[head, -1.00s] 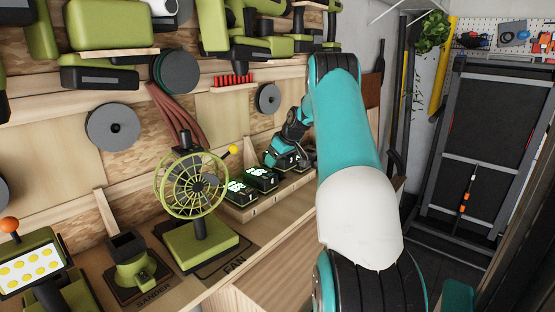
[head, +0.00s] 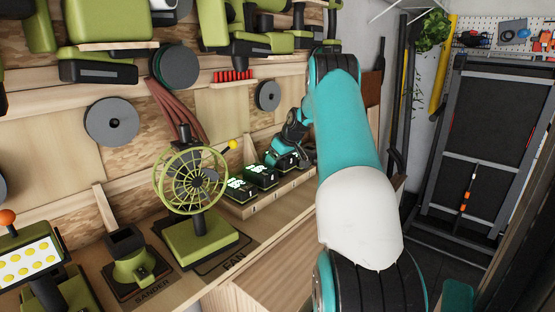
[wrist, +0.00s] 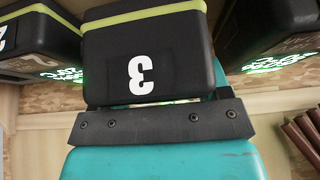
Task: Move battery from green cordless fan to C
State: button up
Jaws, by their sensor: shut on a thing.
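The green cordless fan (head: 200,240) stands on the bench left of the chargers in the head view. A black battery with a lime stripe and a white 3 (wrist: 145,60) fills the middle of the wrist view. My gripper (wrist: 155,112) is shut on this battery; its dark jaw plate lies across the battery's near edge. In the head view my gripper (head: 283,157) is at the far part of the charger row (head: 262,208). The slot's letter is not readable, and I cannot tell whether the battery is fully seated.
Neighbouring batteries stand close on the left (wrist: 40,35) and right (wrist: 265,30) in the wrist view, with green lights by them. The wooden back wall with tools is close behind. A sander (head: 132,262) stands left of the fan.

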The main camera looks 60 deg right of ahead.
jog(key=shift+f+b, duration=0.8)
jog(key=shift+f, duration=0.25)
jog(key=o, duration=1.4)
jog(key=shift+f, duration=0.1)
jog(key=b+v, duration=0.4)
jog(key=v, duration=1.3)
jog(key=shift+r, duration=0.3)
jog(key=shift+a, duration=0.1)
